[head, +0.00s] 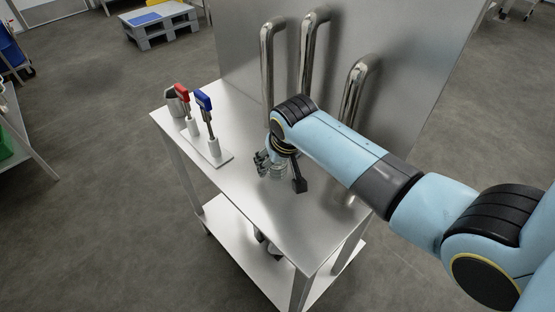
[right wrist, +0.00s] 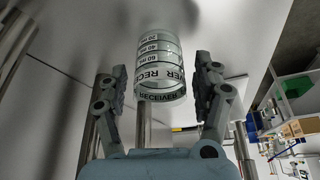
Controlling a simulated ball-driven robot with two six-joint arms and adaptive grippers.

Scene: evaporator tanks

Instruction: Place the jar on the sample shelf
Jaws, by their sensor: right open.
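The jar (right wrist: 160,68) is clear glass with black graduation marks and the word RECEIVER. In the head view the jar (head: 279,173) is at the metal cart's top (head: 246,190), partly hidden by my right gripper (head: 268,160). In the right wrist view my right gripper (right wrist: 161,80) is open, with one finger on each side of the jar and visible gaps between. I cannot tell whether the jar rests on the cart top or hangs just above it. My left gripper is not in view. Which surface is the sample shelf is not clear.
Red-handled (head: 183,93) and blue-handled valves (head: 205,103) stand on the cart's left part, near a small grey cup (head: 172,104). Steel pipes (head: 308,60) rise behind the cart against a metal panel (head: 400,50). The right wrist view shows a rack with a green bin (right wrist: 297,87).

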